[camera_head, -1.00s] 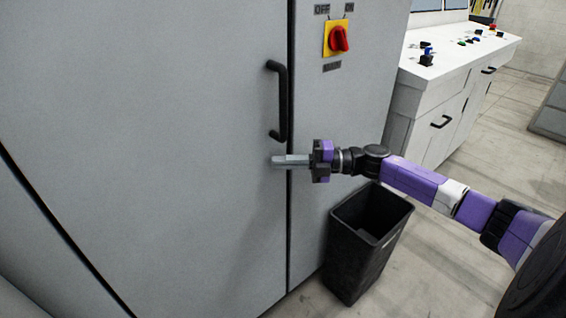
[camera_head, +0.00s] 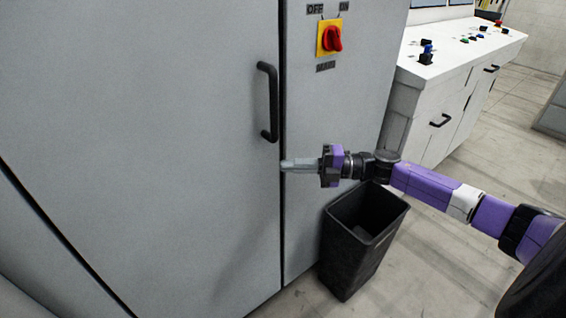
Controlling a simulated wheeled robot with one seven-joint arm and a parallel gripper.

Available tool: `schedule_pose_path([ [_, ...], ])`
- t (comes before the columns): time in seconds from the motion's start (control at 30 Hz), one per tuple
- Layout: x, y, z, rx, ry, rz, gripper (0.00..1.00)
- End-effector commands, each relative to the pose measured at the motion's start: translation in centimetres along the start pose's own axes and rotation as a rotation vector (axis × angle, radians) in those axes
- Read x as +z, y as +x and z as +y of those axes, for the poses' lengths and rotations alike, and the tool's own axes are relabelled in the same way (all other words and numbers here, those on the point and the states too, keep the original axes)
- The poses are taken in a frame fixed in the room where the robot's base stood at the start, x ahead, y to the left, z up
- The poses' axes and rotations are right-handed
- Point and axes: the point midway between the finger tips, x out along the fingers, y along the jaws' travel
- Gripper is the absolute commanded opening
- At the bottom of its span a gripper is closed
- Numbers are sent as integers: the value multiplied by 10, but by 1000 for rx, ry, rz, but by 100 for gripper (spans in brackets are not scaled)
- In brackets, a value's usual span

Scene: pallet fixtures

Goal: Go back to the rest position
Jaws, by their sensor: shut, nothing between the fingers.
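My gripper (camera_head: 284,166) is shut and empty. It points left in front of the grey cabinet, with its fingertips over the seam beside the cabinet door (camera_head: 150,130). It is below the black door handle (camera_head: 268,102) and apart from it. I cannot tell whether the fingertips touch the cabinet face. My purple and black arm reaches in from the right edge.
A red and yellow rotary switch (camera_head: 330,39) sits on the cabinet panel above my gripper. A black bin (camera_head: 358,238) stands on the floor below my arm. A white control console (camera_head: 450,75) stands behind.

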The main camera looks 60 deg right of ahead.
Motion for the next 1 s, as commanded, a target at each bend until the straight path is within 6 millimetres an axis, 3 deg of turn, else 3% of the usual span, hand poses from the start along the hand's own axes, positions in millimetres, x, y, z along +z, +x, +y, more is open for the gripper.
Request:
schedule_pose_path([
  [0.2,18,-38,-4,-6,-1,0,0],
  [0.43,30,-63,-3,-4,0,0,0],
  [0.9,40,-69,-3,-6,17,-33,0],
  [1.0,41,-53,1,6,51,-63,0],
])
